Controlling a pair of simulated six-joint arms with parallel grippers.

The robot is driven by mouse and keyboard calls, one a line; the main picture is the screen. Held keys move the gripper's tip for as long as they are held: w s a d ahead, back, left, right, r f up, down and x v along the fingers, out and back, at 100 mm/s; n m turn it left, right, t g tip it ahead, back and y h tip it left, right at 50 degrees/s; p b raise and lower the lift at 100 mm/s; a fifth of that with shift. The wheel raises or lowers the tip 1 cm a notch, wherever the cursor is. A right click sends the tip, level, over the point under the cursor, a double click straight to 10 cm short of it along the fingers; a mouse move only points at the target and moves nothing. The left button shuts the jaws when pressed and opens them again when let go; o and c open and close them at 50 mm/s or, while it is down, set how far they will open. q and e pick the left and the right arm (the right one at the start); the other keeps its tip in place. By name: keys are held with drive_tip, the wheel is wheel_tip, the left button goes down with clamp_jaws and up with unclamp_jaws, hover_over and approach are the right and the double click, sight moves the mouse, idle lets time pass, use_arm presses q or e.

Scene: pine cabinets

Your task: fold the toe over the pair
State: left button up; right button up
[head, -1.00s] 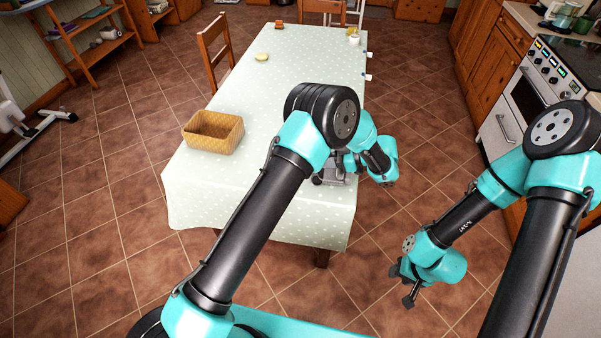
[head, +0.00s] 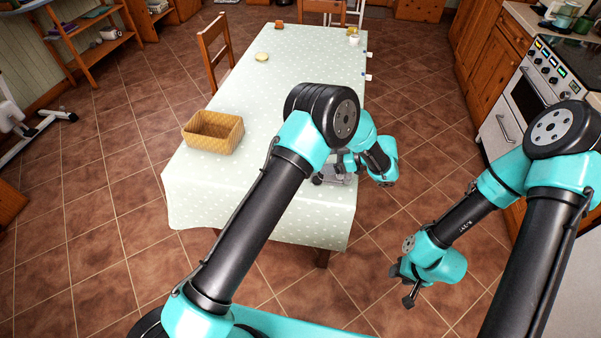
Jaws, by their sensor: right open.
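A small grey item (head: 341,180), which may be the folded pair, lies on the near right part of the table, close to its right edge. My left arm and gripper cover much of it, and its toe cannot be made out. My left gripper (head: 329,176) is low at this grey item, partly hidden behind my own arm. I cannot tell whether its jaws are open or hold fabric. My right gripper (head: 401,284) is open and empty. It hangs over the floor to the right of the table, well apart from the grey item.
The table (head: 270,110) has a dotted pale green cloth. A woven basket (head: 213,132) stands at its left edge. A yellowish round thing (head: 262,57) and a white cup (head: 354,41) are farther back. A chair (head: 213,48) stands at the left.

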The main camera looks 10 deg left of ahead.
use_arm(q)
wheel_tip(320, 180, up, 8)
idle(0.6)
